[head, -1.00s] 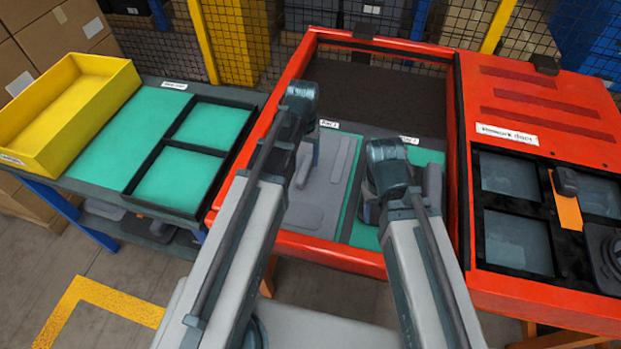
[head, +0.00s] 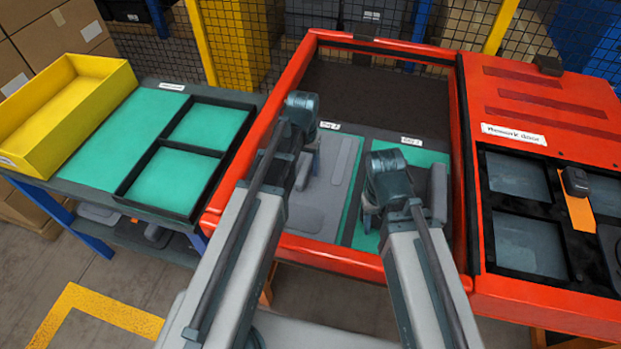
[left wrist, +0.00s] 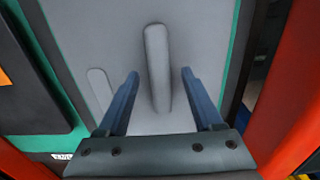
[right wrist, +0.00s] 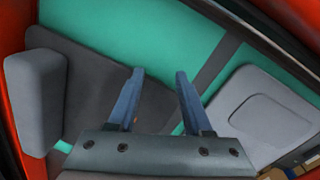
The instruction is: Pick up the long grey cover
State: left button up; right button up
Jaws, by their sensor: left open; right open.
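A long, narrow grey cover with rounded ends (left wrist: 158,65) lies on a flat grey panel (left wrist: 200,40) in the left wrist view. In the head view it shows partly (head: 304,171) beside my left arm. My left gripper (left wrist: 160,78) is open, with one finger on each side of the cover in the picture; contact cannot be told. Its fingers are mostly hidden in the head view. My right gripper (right wrist: 158,75) is open and empty over a dark grey panel (right wrist: 95,85) on the green mat.
A grey block (right wrist: 35,100) stands left of the right gripper. A red frame (head: 345,258) surrounds both panels. A red rework unit (head: 535,100) stands right. A green-topped table (head: 110,130) with a yellow tray (head: 70,115) stands left, its green top largely clear.

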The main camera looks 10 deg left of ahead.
pick_arm(q)
jog(key=shift+f, duration=0.1)
dwell(0.3)
grip_shut()
dwell(1.3)
